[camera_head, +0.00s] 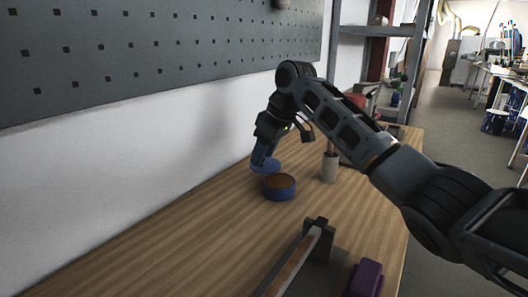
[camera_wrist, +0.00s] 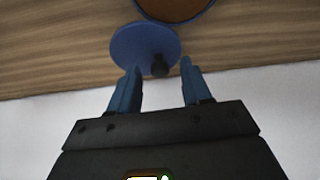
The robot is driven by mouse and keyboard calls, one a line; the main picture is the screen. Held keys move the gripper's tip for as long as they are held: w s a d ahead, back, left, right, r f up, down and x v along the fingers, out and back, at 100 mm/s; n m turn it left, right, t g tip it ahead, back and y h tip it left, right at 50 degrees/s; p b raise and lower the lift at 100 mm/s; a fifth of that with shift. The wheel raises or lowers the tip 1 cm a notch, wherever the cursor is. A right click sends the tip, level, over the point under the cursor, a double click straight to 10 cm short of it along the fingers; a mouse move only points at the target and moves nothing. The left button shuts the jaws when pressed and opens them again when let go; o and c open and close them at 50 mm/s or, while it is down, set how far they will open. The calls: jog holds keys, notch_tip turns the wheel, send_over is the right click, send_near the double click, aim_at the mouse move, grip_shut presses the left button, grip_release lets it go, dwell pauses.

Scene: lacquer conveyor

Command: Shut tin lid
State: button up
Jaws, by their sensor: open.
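A round blue tin (camera_head: 280,194) stands on the wooden table, its top open and a brown surface showing inside. In the wrist view part of the tin (camera_wrist: 178,8) shows at the top edge. The blue disc-shaped lid (camera_head: 265,167) is just behind the tin, towards the wall. In the wrist view the lid (camera_wrist: 140,42) has a small dark knob (camera_wrist: 160,66) near its edge. My gripper (camera_head: 262,156) reaches down at the lid. In the wrist view my gripper (camera_wrist: 161,67) is open, a finger on each side of the knob. I cannot tell whether the fingers touch it.
A cylindrical holder (camera_head: 329,167) with something upright in it stands right of the tin. A long bar-like fixture (camera_head: 296,262) and a purple block (camera_head: 365,279) are near the front. A pegboard (camera_head: 150,50) hangs on the wall. The table's left middle is clear.

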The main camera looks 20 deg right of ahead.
grip_shut()
dwell(0.3)
